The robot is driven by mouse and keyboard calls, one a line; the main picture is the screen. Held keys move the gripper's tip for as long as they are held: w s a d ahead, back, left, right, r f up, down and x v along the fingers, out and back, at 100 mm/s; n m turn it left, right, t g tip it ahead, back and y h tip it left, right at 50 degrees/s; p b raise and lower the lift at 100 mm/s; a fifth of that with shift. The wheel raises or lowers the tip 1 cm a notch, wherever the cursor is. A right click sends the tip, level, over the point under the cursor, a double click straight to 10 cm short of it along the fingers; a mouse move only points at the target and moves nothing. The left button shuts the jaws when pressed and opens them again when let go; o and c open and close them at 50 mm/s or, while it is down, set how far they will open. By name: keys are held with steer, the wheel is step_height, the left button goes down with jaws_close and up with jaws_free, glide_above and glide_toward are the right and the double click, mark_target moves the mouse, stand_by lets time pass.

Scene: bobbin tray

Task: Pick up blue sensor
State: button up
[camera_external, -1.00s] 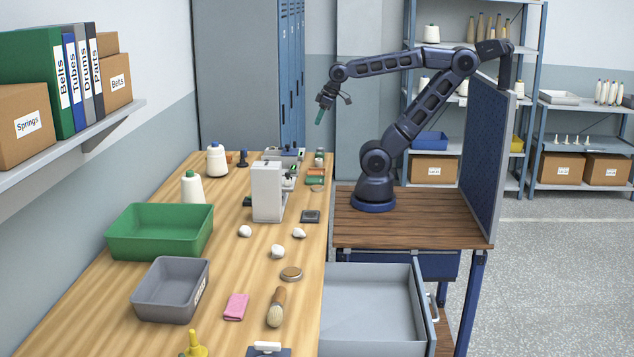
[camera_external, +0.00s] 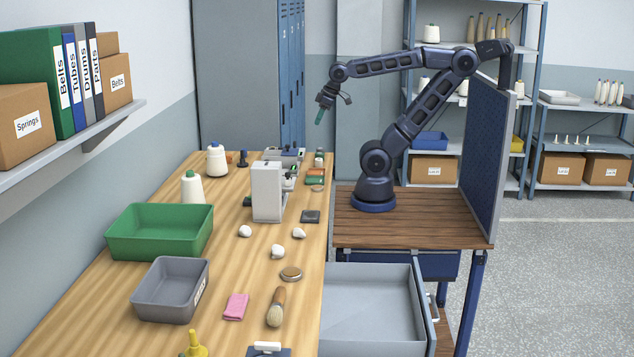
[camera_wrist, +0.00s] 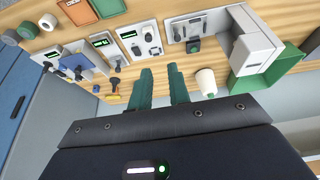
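My gripper (camera_external: 322,113) hangs in the air high above the far right end of the wooden workbench, in front of the blue lockers. In the wrist view its two green fingers (camera_wrist: 160,72) are apart with nothing between them. A small blue item (camera_wrist: 76,65) sits among grey-white devices to the left of the fingers in the wrist view; it is too small to tell for sure whether it is the blue sensor. In the external view, a bluish device (camera_external: 287,153) lies at the bench's far end, below and left of the gripper.
A white machine (camera_external: 267,190) stands mid-bench, and also shows in the wrist view (camera_wrist: 256,48). Thread cones (camera_external: 216,160), a green tray (camera_external: 119,243) and a grey bin (camera_external: 151,306) stand left. An open drawer (camera_external: 370,300) juts out at the front right.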

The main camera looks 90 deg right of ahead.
steer(key=o, duration=0.7)
steer(key=w+d+r+m+g, duration=0.15)
steer(key=w+d+m, duration=0.45)
steer(key=w, duration=0.7)
steer(key=m+g+h, duration=0.4)
steer(key=m, duration=0.9)
glide_above(244, 149)
steer(key=a, duration=0.4)
step_height(244, 149, down, 22)
steer(key=f, duration=0.1)
steer(key=shift+m, duration=0.3)
steer(key=shift+w+d+x, duration=0.15)
steer(key=shift+x, duration=1.6)
steer(key=shift+w+d+x, duration=0.1)
steer(key=shift+d+x, duration=0.05)
steer(key=shift+x, duration=1.6)
steer(key=shift+w+d+x, duration=0.15)
steer(key=shift+x, duration=1.55)
